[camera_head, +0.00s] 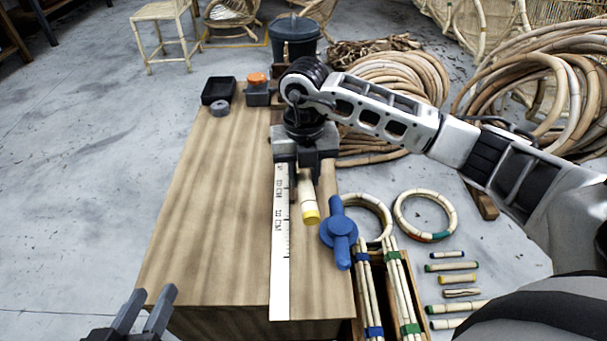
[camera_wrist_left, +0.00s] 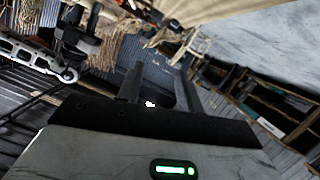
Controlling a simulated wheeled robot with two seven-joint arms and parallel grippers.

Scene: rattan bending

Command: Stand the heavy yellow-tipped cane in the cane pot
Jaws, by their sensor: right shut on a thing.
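A thick pale cane with a yellow tip (camera_head: 309,207) is held in my right gripper (camera_head: 307,180), which is shut on it above the right side of the workbench. The yellow end points down toward the front; the gripper hides the rest of the cane. Whether the tip touches the bench is unclear. My left gripper (camera_head: 156,291) is open and empty near the bench's front left corner; its spread fingers also show in the left wrist view (camera_wrist_left: 158,82). I cannot tell which container is the cane pot; a dark bucket (camera_head: 294,38) stands on the floor behind the bench.
A white ruler (camera_head: 281,260) lies along the wooden bench (camera_head: 205,215). A blue clamp-like tool (camera_head: 339,232) is at its right edge, beside bundled canes in a wooden box (camera_head: 411,290). Cane pieces (camera_head: 458,279), rings (camera_head: 425,216) and coils lie on the floor at right.

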